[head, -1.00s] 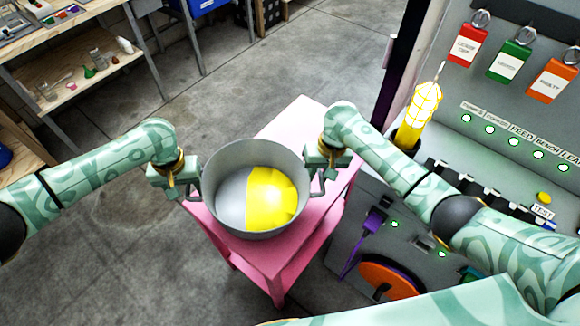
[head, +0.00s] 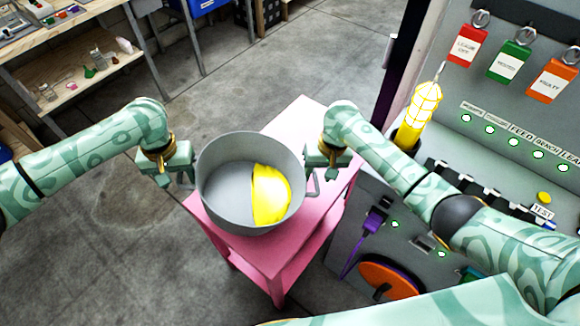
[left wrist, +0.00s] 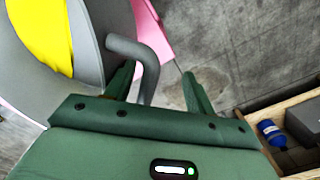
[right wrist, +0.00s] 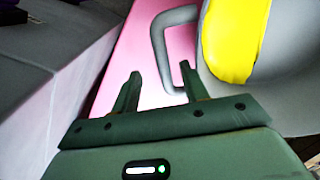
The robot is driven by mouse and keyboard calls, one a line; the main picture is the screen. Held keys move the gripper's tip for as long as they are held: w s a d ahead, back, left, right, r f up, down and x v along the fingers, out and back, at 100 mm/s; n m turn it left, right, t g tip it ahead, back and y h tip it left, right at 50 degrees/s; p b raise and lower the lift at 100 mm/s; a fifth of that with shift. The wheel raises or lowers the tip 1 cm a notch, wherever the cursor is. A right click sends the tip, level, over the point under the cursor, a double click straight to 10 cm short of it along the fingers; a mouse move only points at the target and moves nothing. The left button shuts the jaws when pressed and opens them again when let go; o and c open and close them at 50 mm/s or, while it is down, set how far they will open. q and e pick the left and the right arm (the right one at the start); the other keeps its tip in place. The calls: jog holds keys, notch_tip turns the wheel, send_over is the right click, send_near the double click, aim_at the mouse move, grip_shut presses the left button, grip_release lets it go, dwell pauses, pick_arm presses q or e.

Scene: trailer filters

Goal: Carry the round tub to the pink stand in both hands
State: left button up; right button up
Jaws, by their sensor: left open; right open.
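The round grey tub (head: 213,208) is on the pink stand (head: 285,245), with a yellow shape (head: 269,196) inside it. My left gripper (head: 180,178) is open to the left of the tub. In the left wrist view, the tub's left handle (left wrist: 130,47) reaches between the open fingers (left wrist: 158,82), nearer the left finger. My right gripper (head: 322,170) is open at the tub's right side. In the right wrist view, the right handle (right wrist: 158,45) passes near the right finger of the open gripper (right wrist: 159,78). I cannot tell whether the fingers touch the handles.
A grey control panel (head: 455,140) with tags, a yellow lamp (head: 420,112) and an orange wheel (head: 390,279) stands close on the right. A wooden shelf unit (head: 85,80) is at the back left. The concrete floor (head: 110,240) left of the stand is clear.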

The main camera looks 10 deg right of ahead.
pick_arm(q)
jog(key=shift+s+d, duration=0.1)
jog(key=shift+d, duration=0.4)
pick_arm(e)
jog(key=shift+a+r, duration=0.25)
jog(key=shift+a, duration=0.25)
notch_tip(320, 180, up, 8)
jog(key=d, duration=0.1)
jog(key=shift+d+f, duration=0.2)
jog(key=shift+d, duration=0.2)
jog(key=shift+w, duration=0.1)
pick_arm(q)
notch_tip(320, 180, up, 7)
jog(key=p, duration=0.9)
jog(key=shift+r, duration=0.1)
pick_arm(e)
notch_tip(320, 180, up, 11)
jog(key=shift+r, duration=0.2)
jog(key=shift+f, duration=0.1)
jog(key=shift+d, duration=0.1)
